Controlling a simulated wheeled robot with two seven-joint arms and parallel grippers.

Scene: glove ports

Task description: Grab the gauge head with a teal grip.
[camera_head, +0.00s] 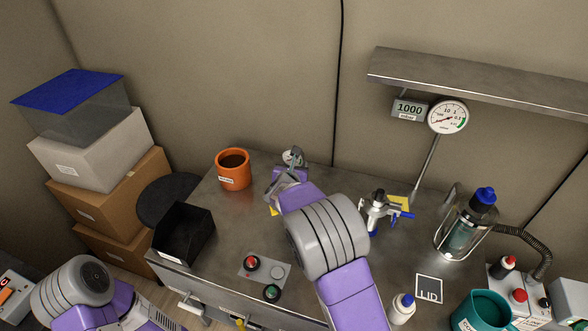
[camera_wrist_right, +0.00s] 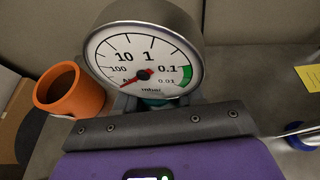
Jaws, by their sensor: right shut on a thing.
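The gauge head (camera_wrist_right: 146,62) has a round white dial with a red needle and a green arc. It fills the upper middle of the right wrist view, and its grey back shows small in the head view (camera_head: 293,156). A sliver of its teal grip (camera_wrist_right: 156,102) shows just below the dial, behind my dark gripper edge. My right gripper (camera_head: 285,177) is shut on the gauge head at the back of the bench. Its fingertips are mostly hidden. My left arm shows at the bottom left of the head view, without its gripper.
An orange pot (camera_head: 234,172) stands left of the right gripper, and a black open bin (camera_head: 184,236) nearer. A metal valve with blue handles (camera_head: 378,212) stands to the right. A wall gauge (camera_head: 447,117) hangs under the shelf (camera_head: 480,78). A glass bottle (camera_head: 463,235) stands far right.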

